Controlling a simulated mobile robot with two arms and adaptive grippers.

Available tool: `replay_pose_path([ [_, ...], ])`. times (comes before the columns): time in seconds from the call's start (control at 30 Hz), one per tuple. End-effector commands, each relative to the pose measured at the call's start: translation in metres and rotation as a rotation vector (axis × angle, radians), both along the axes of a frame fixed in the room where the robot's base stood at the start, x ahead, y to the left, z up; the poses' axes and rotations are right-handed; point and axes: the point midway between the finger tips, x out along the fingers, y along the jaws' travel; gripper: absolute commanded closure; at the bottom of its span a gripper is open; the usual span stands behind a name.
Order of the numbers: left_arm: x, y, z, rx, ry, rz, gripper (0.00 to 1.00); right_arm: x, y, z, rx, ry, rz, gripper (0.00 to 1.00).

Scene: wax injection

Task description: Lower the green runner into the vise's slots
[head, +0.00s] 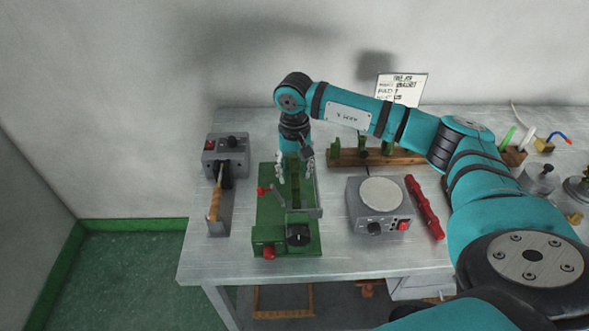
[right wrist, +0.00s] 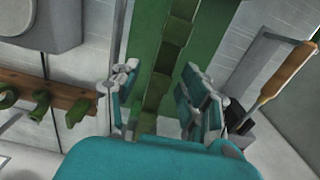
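I cannot tell whether this strip is the runner or the vise's slotted channel. I see no clear grip on it. My left gripper is out of view.
A grey unit with a round plate (head: 382,193) and a red bar (head: 424,207) lie to the right. A grey device with a wooden handle (head: 215,203) stands left.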

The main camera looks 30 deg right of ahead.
Motion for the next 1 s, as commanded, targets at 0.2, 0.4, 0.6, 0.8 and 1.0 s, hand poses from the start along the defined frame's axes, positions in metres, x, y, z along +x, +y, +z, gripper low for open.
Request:
replay_pose_path([
  [0.2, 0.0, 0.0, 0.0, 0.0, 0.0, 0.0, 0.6, 0.0, 0.0, 0.0, -0.001, 0.001, 0.0, 0.53],
  [0.4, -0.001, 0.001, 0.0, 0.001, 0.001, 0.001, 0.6, 0.001, 0.0, 0.013, 0.001, -0.003, 0.0, 0.53],
  [0.6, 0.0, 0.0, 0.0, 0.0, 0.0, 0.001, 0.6, 0.001, 0.0, 0.054, -0.001, -0.005, 0.001, 0.53],
  [0.8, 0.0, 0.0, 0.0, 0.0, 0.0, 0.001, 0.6, 0.001, 0.0, 0.094, 0.0, -0.004, 0.0, 0.53],
  [1.0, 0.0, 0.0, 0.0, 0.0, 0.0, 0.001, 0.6, 0.001, 0.0, 0.116, 0.0, -0.001, 0.0, 0.53],
])
